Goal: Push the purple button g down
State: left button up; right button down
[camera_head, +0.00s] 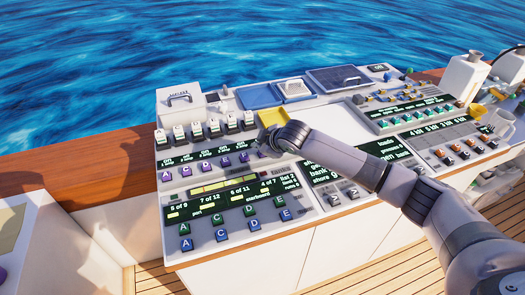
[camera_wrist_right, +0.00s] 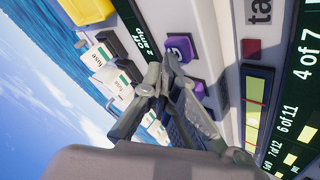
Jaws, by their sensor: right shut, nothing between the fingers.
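A row of purple buttons runs along the panel in the head view. The rightmost one, likely button g (camera_head: 262,154), sits right by my right gripper (camera_head: 265,146) and is partly covered. In the right wrist view, that purple button (camera_wrist_right: 180,46) has a pale mark that I cannot read clearly. My right gripper (camera_wrist_right: 162,74) is shut and empty, its fingertips close beside the button's lower edge; I cannot tell if they touch. Another purple button (camera_wrist_right: 199,90) shows partly behind the fingers. My left gripper is not in view.
White fuse blocks (camera_head: 214,128) stand in a row behind the purple buttons. Green and blue lettered buttons (camera_head: 222,235) lie on the lower panel. A yellow tray (camera_head: 273,117) is behind my right wrist. Display strips (camera_head: 230,195) lie in front of the purple row.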

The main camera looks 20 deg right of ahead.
jog(key=shift+f, duration=0.5)
jog(key=shift+r, duration=0.1)
dwell(0.5)
jog(key=shift+r+p, duration=1.2)
notch_tip(320, 180, up, 5)
jog(key=p, duration=0.5)
notch_tip(320, 180, up, 6)
jog(key=p, duration=0.7)
jog(key=shift+r, duration=0.25)
